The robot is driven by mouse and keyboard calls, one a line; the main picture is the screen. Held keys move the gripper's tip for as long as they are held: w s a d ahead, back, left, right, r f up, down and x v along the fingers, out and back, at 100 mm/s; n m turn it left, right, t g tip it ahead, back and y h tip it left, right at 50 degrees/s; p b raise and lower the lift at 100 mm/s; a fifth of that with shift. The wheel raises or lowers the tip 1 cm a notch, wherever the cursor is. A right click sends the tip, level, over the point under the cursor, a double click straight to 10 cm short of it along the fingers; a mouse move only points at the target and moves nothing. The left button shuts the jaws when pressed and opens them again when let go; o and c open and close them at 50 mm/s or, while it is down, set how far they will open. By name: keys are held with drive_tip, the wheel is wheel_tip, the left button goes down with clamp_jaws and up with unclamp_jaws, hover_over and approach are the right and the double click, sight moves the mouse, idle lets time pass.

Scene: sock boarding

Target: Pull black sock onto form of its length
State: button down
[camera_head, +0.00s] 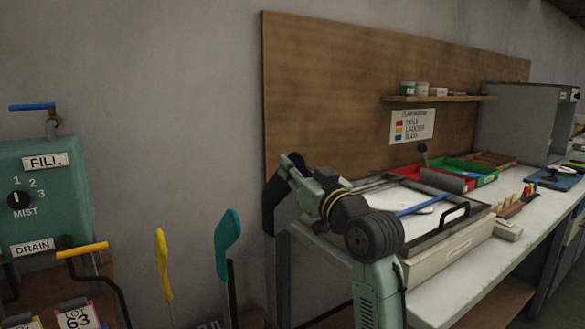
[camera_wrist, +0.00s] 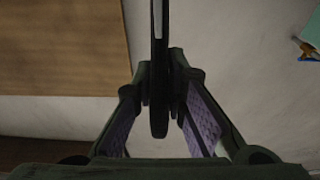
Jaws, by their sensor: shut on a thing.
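My gripper (camera_wrist: 160,102) is shut on the black sock (camera_wrist: 158,118), which shows edge-on as a thin dark strip between the two fingers. In the head view the sock (camera_head: 284,208) appears as a dark shape hanging below the end of my arm. My fingertips are hard to make out there. A teal foot-shaped form (camera_head: 227,232) stands upright left of the sock, apart from it. A slimmer yellow form (camera_head: 162,258) stands farther left. Both look bare. The lower ends of the forms are cut off or hidden.
A green control box (camera_head: 42,195) with valves stands at the left. A workbench (camera_head: 462,292) with a tray frame, red and green bins (camera_head: 468,168) and a grey cabinet (camera_head: 520,118) lies at the right. A wooden board (camera_head: 340,90) covers the wall behind my arm.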

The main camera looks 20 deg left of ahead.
sight(286, 197)
drive_tip(key=shift+f+b, duration=2.8)
drive_tip(key=shift+f, duration=1.35)
drive_tip(key=c, duration=1.5)
unclamp_jaws()
drive_tip(key=shift+r, duration=0.1)
drive_tip(key=shift+c, duration=0.2)
drive_tip(key=v, duration=1.2)
